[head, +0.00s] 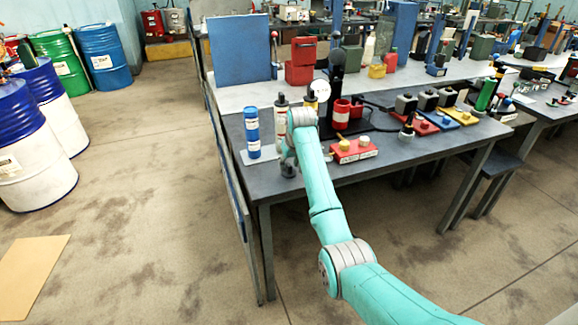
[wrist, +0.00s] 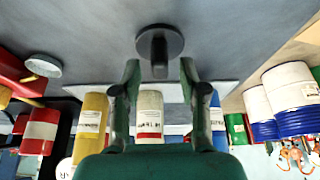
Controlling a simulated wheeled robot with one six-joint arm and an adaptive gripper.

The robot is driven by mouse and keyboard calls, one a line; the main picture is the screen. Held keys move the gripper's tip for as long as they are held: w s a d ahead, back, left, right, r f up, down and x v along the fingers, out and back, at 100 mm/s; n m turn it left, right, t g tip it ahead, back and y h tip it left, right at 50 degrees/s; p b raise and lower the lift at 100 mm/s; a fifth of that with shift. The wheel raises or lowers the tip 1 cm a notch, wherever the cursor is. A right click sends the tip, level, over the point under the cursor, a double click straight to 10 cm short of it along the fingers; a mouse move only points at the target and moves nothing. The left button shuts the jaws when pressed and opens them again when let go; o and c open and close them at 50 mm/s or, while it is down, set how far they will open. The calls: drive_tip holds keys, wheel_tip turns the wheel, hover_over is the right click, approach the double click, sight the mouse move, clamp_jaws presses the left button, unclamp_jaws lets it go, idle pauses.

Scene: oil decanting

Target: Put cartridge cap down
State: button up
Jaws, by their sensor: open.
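The cartridge cap (wrist: 160,44), a dark grey disc with a short stem, is against the bare grey tabletop in the wrist view. Its stem points toward my gripper (wrist: 160,70). My gripper is open, with one green finger on each side of the stem and a visible gap to both. The cap appears to rest on the table, apart from the fingers. In the head view my gripper (head: 288,163) is low at the table's front left, mostly hidden by my wrist, and the cap cannot be made out there.
A blue cartridge (head: 252,132) stands on a pale plate (head: 262,155) at left, with white-red (wrist: 150,112) and yellow (wrist: 92,118) cartridges nearby. A red-white can (head: 341,116) stands behind.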

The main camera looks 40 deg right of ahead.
drive_tip(key=v, duration=1)
drive_tip(key=shift+s, duration=0.15)
